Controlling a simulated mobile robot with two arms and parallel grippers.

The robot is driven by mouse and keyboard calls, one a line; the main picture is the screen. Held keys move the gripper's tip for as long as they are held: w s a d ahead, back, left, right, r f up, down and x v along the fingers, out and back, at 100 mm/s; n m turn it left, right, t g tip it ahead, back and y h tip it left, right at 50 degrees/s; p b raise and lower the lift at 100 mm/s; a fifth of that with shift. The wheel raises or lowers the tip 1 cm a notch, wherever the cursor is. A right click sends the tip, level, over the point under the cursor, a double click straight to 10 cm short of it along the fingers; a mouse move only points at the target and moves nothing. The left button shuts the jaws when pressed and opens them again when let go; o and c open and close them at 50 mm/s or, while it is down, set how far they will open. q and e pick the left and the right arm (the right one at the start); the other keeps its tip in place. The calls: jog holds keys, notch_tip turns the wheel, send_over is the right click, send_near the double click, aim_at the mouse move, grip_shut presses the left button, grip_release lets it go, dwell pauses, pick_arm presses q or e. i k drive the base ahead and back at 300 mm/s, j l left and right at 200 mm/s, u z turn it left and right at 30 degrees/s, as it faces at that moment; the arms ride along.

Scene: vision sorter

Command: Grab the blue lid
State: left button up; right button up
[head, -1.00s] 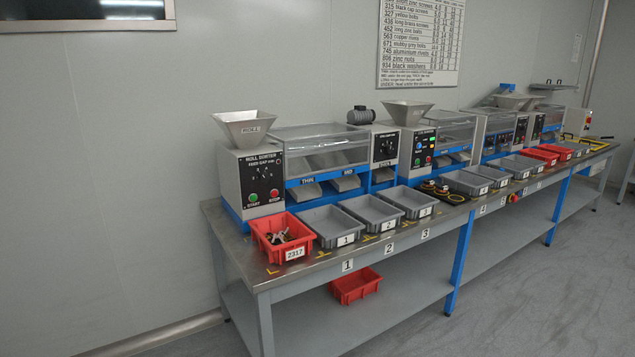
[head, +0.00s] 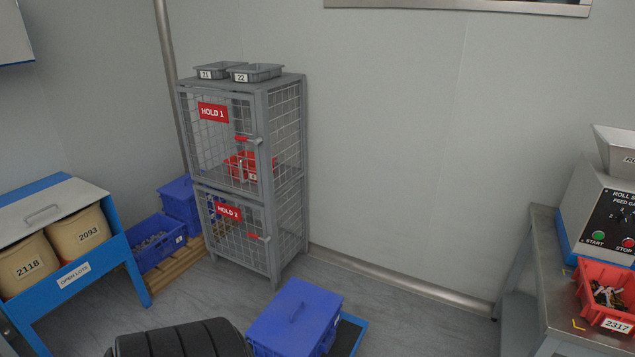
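A blue lid (head: 297,308) with a raised handle lies on top of a blue box (head: 313,346) at the bottom middle of the head view. The box stands low, on or against a blue-edged dark base (head: 349,334); its lower part is cut off by the picture's edge. The lid looks flat and closed over the box. Neither of my grippers is in view.
A grey mesh cage (head: 287,170) with two doors stands behind the lid. A blue stand (head: 52,296) with beige tubs is at left, beside blue crates (head: 158,247) on a wooden pallet. The bench (head: 541,270) is at right. Bare floor (head: 415,312) lies between.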

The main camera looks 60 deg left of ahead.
aim_at(292, 323)
jog(key=u, duration=2)
